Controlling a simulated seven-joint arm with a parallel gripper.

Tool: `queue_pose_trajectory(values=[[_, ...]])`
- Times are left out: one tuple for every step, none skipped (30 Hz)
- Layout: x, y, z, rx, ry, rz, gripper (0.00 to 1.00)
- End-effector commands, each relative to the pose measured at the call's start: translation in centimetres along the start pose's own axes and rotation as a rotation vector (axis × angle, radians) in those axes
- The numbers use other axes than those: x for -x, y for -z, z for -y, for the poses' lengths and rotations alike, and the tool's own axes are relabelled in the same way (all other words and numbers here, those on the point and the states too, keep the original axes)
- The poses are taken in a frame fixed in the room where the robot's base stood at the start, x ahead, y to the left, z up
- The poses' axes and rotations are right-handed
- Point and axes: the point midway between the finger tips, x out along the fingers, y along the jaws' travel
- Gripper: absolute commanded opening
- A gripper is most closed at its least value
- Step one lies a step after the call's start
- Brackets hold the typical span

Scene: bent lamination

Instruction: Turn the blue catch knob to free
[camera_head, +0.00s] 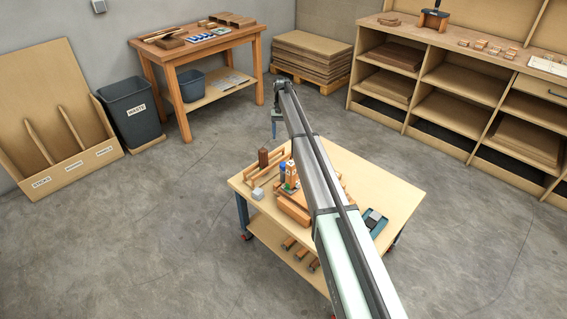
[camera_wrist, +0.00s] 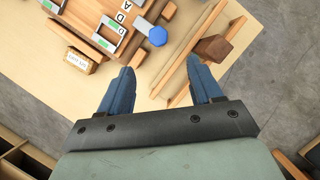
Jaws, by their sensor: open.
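The blue catch knob (camera_wrist: 157,36) is a small faceted knob at the top centre of the wrist view, beside a wooden fixture (camera_wrist: 75,22) with lettered plates. My gripper (camera_wrist: 161,65) is open, with its two blue fingers apart and nothing between them. The knob lies beyond the fingertips, roughly in line with the gap, and is not touched. In the head view my gripper (camera_head: 274,127) hangs above the far side of the work table (camera_head: 395,190). My arm hides part of the fixture there, and I cannot make out how the knob is turned.
A wooden rail (camera_wrist: 190,80) with a brown block (camera_wrist: 213,47) stands close to the right finger. A small labelled block (camera_wrist: 80,61) lies left of the fingers. A dark tray (camera_head: 374,221) sits at the table's right. Bare floor surrounds the table.

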Motion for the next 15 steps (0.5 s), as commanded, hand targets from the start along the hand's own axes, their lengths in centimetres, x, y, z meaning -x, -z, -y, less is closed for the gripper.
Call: queue_pose_trajectory(values=[[0.0, 0.0, -0.3, -0.005, 0.001, 0.004, 0.65], [-0.1, 0.0, -0.4, -0.007, 0.001, 0.005, 0.65], [-0.4, 0.0, -0.5, -0.008, 0.001, 0.006, 0.65], [-0.7, -0.1, -0.5, -0.008, 0.001, 0.006, 0.65], [-0.9, -0.1, -0.5, -0.008, 0.001, 0.006, 0.65], [-1.4, -0.1, -0.4, -0.008, 0.001, 0.006, 0.65], [-1.8, -0.1, -0.4, -0.008, 0.001, 0.006, 0.65], [-2.3, -0.2, -0.4, -0.008, 0.001, 0.006, 0.65], [-3.0, -0.2, -0.4, -0.008, 0.001, 0.007, 0.65], [-3.5, -0.2, -0.4, -0.007, 0.001, 0.007, 0.65], [-4.1, -0.2, -0.4, -0.007, 0.001, 0.007, 0.65], [-4.8, -0.2, -0.4, -0.007, 0.001, 0.006, 0.65], [-5.3, -0.2, -0.4, -0.007, 0.001, 0.006, 0.65], [-5.8, -0.2, -0.4, -0.007, 0.001, 0.006, 0.65], [-6.5, -0.2, -0.4, -0.007, 0.001, 0.006, 0.65]])
